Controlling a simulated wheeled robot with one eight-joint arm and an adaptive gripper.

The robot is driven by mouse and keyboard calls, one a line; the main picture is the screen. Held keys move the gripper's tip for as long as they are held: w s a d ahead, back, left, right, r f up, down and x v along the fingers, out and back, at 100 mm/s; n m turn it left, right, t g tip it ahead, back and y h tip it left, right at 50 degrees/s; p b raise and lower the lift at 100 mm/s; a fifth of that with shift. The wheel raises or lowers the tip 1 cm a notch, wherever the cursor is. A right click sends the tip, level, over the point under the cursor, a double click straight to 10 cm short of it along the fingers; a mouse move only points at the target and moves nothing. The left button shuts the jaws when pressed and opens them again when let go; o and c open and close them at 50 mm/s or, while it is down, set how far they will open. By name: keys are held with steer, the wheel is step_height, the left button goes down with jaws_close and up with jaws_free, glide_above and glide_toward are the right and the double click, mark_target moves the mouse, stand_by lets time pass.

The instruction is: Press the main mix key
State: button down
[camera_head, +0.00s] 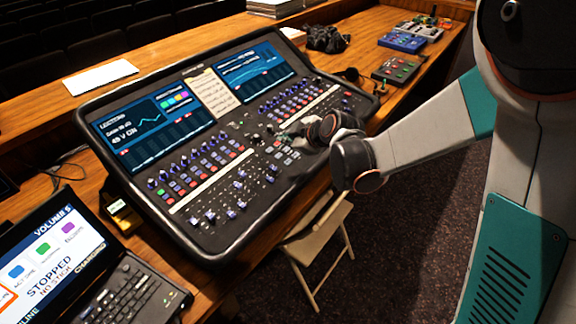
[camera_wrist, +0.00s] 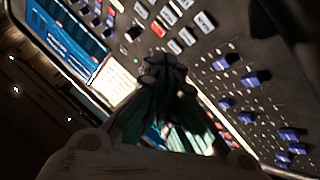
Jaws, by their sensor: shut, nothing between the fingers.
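The mixing desk (camera_head: 235,215) is a black console with two lit screens, rows of knobs, coloured keys and blue-capped faders. My gripper (camera_head: 283,137) is over the right-centre part of the panel, close to a small block of pale keys (camera_head: 284,155). In the wrist view my gripper (camera_wrist: 166,62) is shut and empty, its tips close to the panel just below white keys (camera_wrist: 174,45) and a red key (camera_wrist: 157,29). I cannot tell whether the tips touch the panel. No readable label marks the main mix key, and part of the panel is hidden behind my gripper.
A laptop (camera_head: 90,270) stands at the lower left. A white sheet (camera_head: 100,77) lies behind the desk. Small coloured boxes (camera_head: 402,42) and a dark bundle (camera_head: 326,39) sit on the wooden table at the upper right. A folding chair (camera_head: 316,240) stands in front.

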mark_target(287, 164)
steer(key=shift+w+a+f+b, duration=0.15)
steer(key=shift+f+b, duration=0.7)
steer(key=shift+f, duration=0.5)
steer(key=shift+w+a+f+b, duration=0.1)
steer(key=shift+f+b, duration=0.75)
steer(key=shift+f, duration=0.45)
steer(key=shift+s, duration=0.1)
steer(key=shift+f+b, duration=0.35)
steer(key=shift+b, duration=0.05)
steer(key=shift+f+b, duration=0.35)
steer(key=shift+f, duration=0.05)
steer(key=shift+r, duration=0.1)
steer(key=shift+r+p, duration=0.55)
steer(key=shift+r, duration=0.15)
steer(key=r+p, duration=0.2)
steer(key=r, duration=0.1)
steer(key=r+p, duration=0.1)
steer(key=r, duration=0.1)
steer(key=shift+s+d, duration=0.15)
steer(key=shift+d, duration=0.1)
